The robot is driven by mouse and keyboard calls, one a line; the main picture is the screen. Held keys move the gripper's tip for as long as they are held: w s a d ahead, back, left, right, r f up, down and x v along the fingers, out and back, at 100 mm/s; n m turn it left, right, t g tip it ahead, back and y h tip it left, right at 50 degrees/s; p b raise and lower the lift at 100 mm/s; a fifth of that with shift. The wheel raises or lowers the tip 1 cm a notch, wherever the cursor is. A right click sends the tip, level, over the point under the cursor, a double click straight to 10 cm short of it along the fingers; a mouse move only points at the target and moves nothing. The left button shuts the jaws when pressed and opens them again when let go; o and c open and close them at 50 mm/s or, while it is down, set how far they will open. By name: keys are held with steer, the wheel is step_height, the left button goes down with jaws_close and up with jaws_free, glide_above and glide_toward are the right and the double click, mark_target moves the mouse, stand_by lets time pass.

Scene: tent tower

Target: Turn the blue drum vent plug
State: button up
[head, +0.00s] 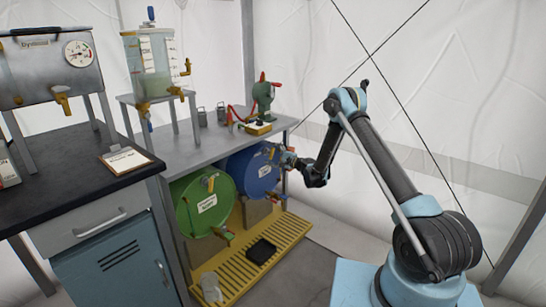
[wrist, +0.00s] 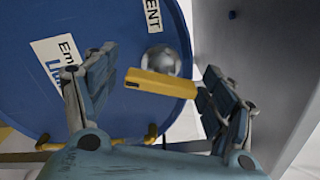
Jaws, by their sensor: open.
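The blue drum (head: 243,172) lies on its side on the lower rack, its round end facing out; it fills much of the wrist view (wrist: 110,25). Its vent plug (wrist: 162,82) is a round metal fitting with a yellow bar handle, beside a label partly reading "ENT". The bar is tilted slightly, running left to right. My gripper (head: 286,160) is at the upper right of the drum's face. In the wrist view my gripper (wrist: 150,88) is open, its fingers on either side of the plug. The right finger overlaps the bar's right end; I cannot tell if they touch.
A green drum (head: 203,207) lies left of the blue one. A yellow grated tray (head: 250,255) holding a black item sits below. The grey bench top (head: 208,143) is above the drums. A grey upright panel (wrist: 260,60) stands close to the right of my gripper.

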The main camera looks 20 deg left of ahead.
steer(key=c, duration=1.1)
steer(key=shift+d, duration=0.3)
steer(key=shift+a, duration=0.25)
steer(key=shift+s, duration=0.1)
